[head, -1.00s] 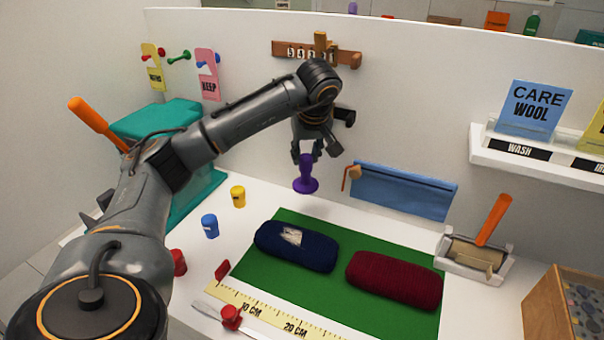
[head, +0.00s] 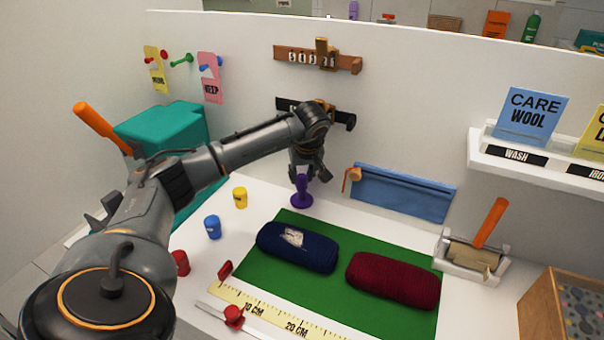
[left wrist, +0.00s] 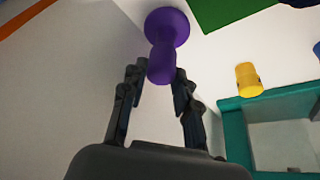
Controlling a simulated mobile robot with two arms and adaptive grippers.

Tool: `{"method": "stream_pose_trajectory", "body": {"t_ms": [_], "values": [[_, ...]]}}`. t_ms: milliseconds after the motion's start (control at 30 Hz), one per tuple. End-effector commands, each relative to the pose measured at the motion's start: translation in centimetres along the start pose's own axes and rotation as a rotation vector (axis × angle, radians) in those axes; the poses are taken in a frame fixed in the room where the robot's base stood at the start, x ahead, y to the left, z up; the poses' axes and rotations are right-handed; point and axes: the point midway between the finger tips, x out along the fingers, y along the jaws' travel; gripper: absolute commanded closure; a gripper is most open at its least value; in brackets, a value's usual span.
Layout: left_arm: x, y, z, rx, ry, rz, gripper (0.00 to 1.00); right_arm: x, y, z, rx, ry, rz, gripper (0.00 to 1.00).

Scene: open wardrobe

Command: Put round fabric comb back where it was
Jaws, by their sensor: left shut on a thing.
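The round fabric comb is purple, with a stubby handle and a round flared base (head: 301,200). It is upright at the back of the white worktop, left of the green mat. My left gripper (head: 305,178) is above it, shut on its handle. The left wrist view shows the comb (left wrist: 167,27) with its handle end between the two dark fingers (left wrist: 158,78). I cannot tell whether its base touches the worktop or hangs just above it. My right gripper is not in view.
A green mat (head: 322,302) with a navy roll (head: 297,250) and a maroon roll (head: 392,280) lies to the right. Yellow (head: 240,198), blue (head: 212,227) and red (head: 180,263) pieces stand to the left. A black rail (head: 345,121) is on the back wall.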

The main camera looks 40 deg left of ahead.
Motion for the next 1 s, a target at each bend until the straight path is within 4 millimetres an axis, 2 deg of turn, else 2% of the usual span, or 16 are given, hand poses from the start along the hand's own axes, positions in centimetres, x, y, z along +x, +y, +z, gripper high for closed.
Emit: {"method": "stream_pose_trajectory", "body": {"t_ms": [100, 133, 233, 533, 667, 767, 1000], "values": [[0.3, 0.0, 0.1, 0.0, 0.0, 0.0, 0.99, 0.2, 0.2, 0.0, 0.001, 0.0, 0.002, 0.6], [0.3, 0.0, 0.1, 0.0, 0.0, 0.0, 0.66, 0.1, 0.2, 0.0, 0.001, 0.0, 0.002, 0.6], [0.3, 0.0, 0.1, 0.0, 0.0, 0.0, 0.47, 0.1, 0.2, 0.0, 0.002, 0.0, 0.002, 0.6], [0.1, 0.0, 0.1, -0.001, 0.0, 0.0, 0.47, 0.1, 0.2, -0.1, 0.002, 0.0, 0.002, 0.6], [-0.7, 0.1, -0.1, 0.0, 0.002, 0.003, 0.47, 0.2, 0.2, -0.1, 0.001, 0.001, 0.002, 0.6], [-2.4, 0.1, -0.1, -0.001, 0.005, 0.004, 0.47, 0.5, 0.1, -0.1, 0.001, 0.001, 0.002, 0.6], [-7.7, 0.0, -0.1, -0.001, 0.004, 0.004, 0.47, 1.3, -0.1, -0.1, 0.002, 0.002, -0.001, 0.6]]}}
